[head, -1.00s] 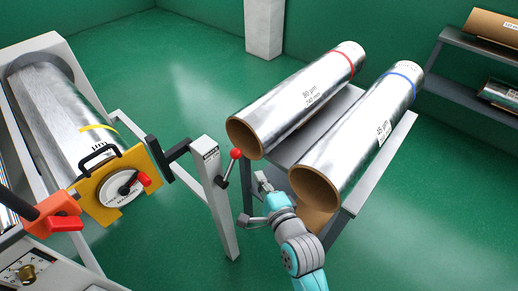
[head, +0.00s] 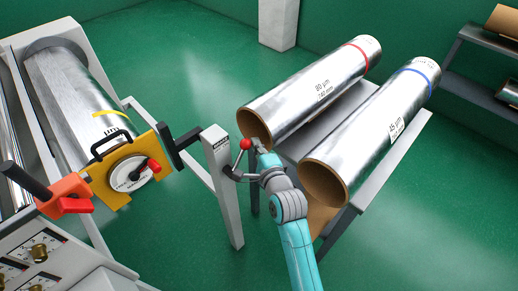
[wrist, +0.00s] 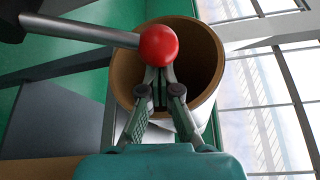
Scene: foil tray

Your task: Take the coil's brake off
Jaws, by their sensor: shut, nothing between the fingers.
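The brake lever is a grey rod with a red ball knob (head: 245,144), on a grey post (head: 222,180) beside the mounted coil (head: 75,90). In the wrist view the red knob (wrist: 158,45) is at the upper middle, its rod running left. My gripper (head: 258,148) is just right of the knob in the head view, its fingers shut and empty. In the wrist view my gripper's fingers (wrist: 158,82) come together just below the knob, which hides the tips. I cannot tell whether they touch it.
Two foil rolls, red-banded (head: 310,95) and blue-banded (head: 370,135), lie on a grey rack (head: 385,165) right of the post, close beyond my gripper. A yellow plate (head: 110,195) with a dial and red knob faces the coil's end. Green floor is clear in front.

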